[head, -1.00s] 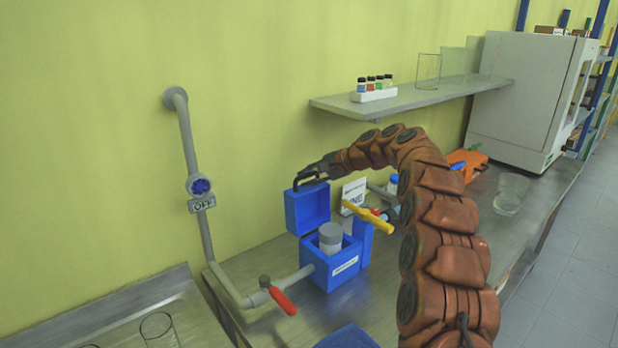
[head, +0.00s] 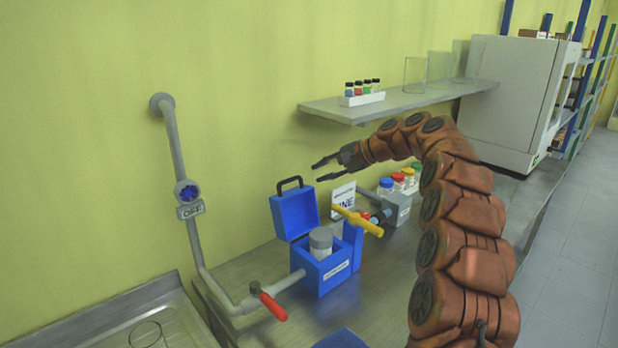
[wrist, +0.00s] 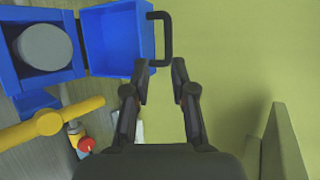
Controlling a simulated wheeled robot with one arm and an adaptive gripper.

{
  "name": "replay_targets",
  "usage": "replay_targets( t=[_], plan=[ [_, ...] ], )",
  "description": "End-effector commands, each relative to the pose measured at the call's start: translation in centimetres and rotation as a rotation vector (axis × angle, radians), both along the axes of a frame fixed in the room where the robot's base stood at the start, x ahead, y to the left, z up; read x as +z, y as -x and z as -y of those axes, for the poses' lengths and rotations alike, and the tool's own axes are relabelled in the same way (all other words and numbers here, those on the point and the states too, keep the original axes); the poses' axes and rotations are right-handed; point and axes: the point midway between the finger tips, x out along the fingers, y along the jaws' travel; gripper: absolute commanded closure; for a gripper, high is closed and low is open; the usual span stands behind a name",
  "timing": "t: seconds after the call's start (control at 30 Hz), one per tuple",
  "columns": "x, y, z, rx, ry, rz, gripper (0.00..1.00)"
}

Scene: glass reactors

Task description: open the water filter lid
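The blue water filter box (head: 327,276) stands on the bench with its lid (head: 295,214) swung up and back, so the box is open. A grey cylinder (head: 320,242) shows inside it. The lid's black handle (head: 289,184) points upward. My gripper (head: 316,172) is open and empty, to the right of the handle and a little above it. In the wrist view, the gripper fingers (wrist: 159,80) are spread with bare wall between them. The lid (wrist: 117,40) and its handle (wrist: 160,38) lie to the left of and beyond the fingers, apart from or barely clear of the left fingertip.
A yellow valve handle (head: 357,221) sticks out beside the box. A red-handled valve (head: 272,306) is on the grey pipe at left. Bottles with coloured caps (head: 398,182) stand behind my arm. A shelf (head: 400,102) overhangs the bench.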

Motion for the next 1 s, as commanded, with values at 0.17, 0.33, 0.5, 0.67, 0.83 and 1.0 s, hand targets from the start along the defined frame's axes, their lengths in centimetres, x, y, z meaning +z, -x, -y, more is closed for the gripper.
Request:
replay_targets(
  t=[0.17,0.33,0.5,0.67,0.83,1.0],
  plan=[
    [1.4,1.0,1.9,0.001,-0.002,-0.001,0.75],
    [1.7,1.3,2.3,0.001,-0.001,-0.001,0.75],
    [1.7,1.3,2.3,0.002,-0.001,-0.001,0.75],
    [1.8,1.7,2.0,0.010,0.005,-0.001,0.61],
    [1.9,4.1,0.4,0.053,0.036,-0.015,0.61],
    [2.0,8.2,-1.6,0.124,0.100,-0.027,0.61]
  ],
)
